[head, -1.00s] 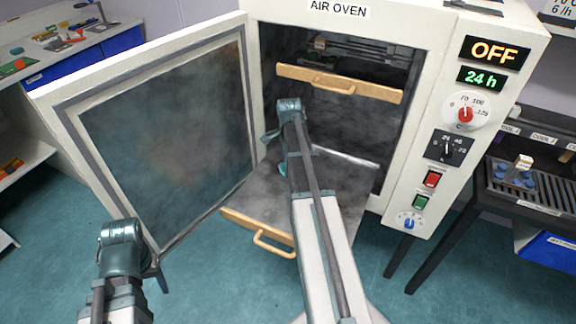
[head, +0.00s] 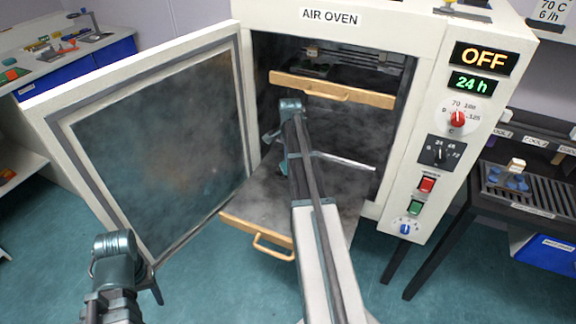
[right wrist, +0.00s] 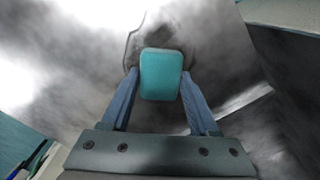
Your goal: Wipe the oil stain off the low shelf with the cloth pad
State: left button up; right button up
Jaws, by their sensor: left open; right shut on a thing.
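The cloth pad (right wrist: 161,75) is a teal rounded block between the fingers of my right gripper (right wrist: 160,88), which is shut on it. The low shelf (head: 262,194) is a grey, smudged pull-out tray with a wooden front, drawn out of the oven. In the right wrist view the pad is over the shelf's grey surface; I cannot tell whether it touches. A dark smudge, apparently the oil stain (right wrist: 182,40), shows around the pad's far end, partly hidden by it. In the head view my right arm hides most of the pad. My left gripper (head: 150,287) is open and empty at lower left.
The air oven (head: 400,150) stands with its door (head: 150,150) swung open to the left. An upper shelf (head: 330,90) with a wooden front is just above my right arm. A rack table (head: 525,190) stands at the right. Floor is clear in front.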

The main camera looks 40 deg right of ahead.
aim_at(283, 180)
jog(key=shift+w+d, duration=0.45)
jog(key=shift+d, duration=0.35)
jog(key=shift+f, duration=0.1)
jog(key=shift+s+a, duration=0.1)
jog(key=shift+a, duration=0.1)
jog(key=shift+s+a, duration=0.4)
jog(key=shift+a, duration=0.35)
jog(key=shift+s+a, duration=0.35)
jog(key=shift+a, duration=0.4)
jog(key=shift+s+a, duration=0.45)
jog(key=shift+a, duration=0.4)
jog(key=shift+s+a, duration=0.45)
jog(key=shift+a, duration=0.35)
jog(key=shift+a, duration=0.1)
